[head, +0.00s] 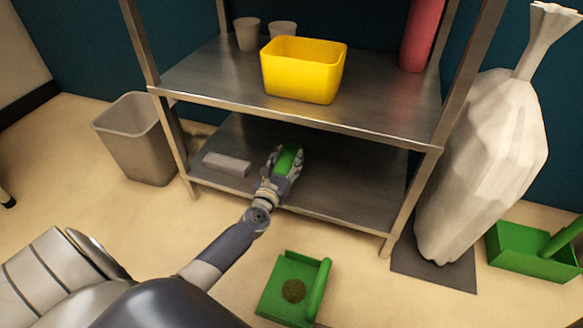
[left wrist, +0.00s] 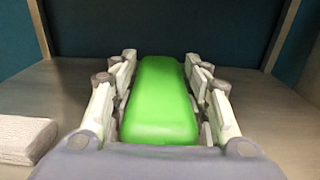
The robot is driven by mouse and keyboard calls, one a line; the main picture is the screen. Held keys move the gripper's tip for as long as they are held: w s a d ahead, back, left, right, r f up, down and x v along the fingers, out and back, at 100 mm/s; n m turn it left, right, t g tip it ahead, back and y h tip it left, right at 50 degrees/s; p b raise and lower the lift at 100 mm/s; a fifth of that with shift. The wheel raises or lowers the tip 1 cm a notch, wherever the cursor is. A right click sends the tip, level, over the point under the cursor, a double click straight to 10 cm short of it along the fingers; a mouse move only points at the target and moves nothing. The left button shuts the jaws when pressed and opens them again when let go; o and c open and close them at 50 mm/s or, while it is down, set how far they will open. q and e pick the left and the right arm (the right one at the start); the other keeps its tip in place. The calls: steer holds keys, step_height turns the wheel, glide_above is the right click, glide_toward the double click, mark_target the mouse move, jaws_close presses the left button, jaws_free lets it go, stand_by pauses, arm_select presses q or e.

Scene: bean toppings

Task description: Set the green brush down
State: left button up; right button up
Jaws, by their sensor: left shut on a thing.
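The green brush (head: 287,158) is in my left gripper (head: 286,165), over the lower shelf (head: 335,190) of the metal rack in the head view. In the left wrist view the green brush (left wrist: 160,100) lies lengthwise between the two fingers of the left gripper (left wrist: 160,85), which are shut on its sides. I cannot tell whether the brush touches the shelf. Its underside is hidden. My right gripper is not in view.
A pale block (head: 227,164) lies on the lower shelf, left of my gripper. A yellow bin (head: 303,85) stands on the shelf above. A green dustpan (head: 285,283) with a brown clump is on the floor. A grey bin (head: 140,145) stands left; a white sack (head: 490,165) stands right.

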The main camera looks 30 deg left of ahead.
arm_select(q)
steer(key=shift+w+d+f, duration=0.1)
steer(key=shift+w+f, duration=0.05)
steer(key=shift+w, duration=0.65)
steer(key=shift+f+b, duration=1.65)
steer(key=shift+f, duration=0.2)
steer(key=o, duration=1.2)
steer(key=shift+r, duration=0.1)
